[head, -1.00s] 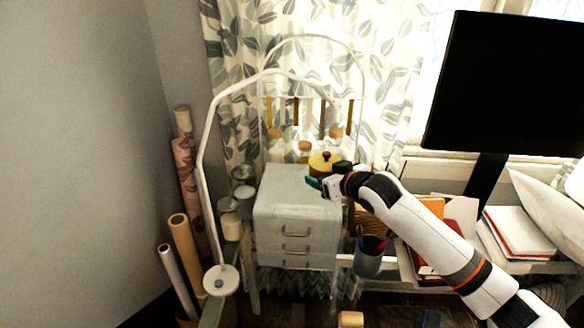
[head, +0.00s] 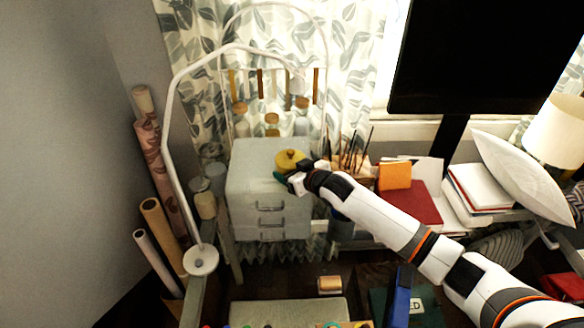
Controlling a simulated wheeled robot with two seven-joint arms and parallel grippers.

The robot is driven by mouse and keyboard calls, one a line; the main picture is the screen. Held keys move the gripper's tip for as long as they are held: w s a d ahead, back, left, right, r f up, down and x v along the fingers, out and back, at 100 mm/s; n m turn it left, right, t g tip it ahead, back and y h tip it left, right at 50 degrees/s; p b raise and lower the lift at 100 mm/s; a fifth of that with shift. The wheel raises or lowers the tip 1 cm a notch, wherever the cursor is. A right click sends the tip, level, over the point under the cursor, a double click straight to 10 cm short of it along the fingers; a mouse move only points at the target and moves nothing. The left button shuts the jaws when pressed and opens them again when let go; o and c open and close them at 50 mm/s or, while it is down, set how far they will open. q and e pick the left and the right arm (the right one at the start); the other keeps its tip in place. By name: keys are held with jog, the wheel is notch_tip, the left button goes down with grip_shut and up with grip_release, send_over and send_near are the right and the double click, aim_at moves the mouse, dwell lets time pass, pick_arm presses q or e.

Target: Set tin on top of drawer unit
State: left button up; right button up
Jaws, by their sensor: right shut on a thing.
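The tin (head: 291,157) is round and yellow with a dark knob on its lid. In the head view it shows over the right part of the top of the pale grey drawer unit (head: 262,180). My right gripper (head: 284,176) comes in from the right and is shut on the tin at its near side. The gripper and wrist hide the tin's lower part, so I cannot tell whether it touches the top or is just above it. My left gripper is not in view.
A white curved lamp arm (head: 171,130) stands left of the unit. Bottles (head: 301,122) stand behind it. Paper rolls (head: 160,190) lean at the left wall. A dark monitor (head: 470,60) is at the right. The unit's left top is clear.

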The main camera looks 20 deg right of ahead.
jog(key=shift+f, duration=0.15)
jog(key=o, duration=1.3)
jog(key=shift+s, duration=0.1)
jog(key=shift+s+d+r, duration=0.1)
jog(key=shift+s+r, duration=0.1)
jog(key=shift+s, duration=0.05)
jog(key=shift+b+v, duration=1.2)
jog(key=shift+v, duration=4.5)
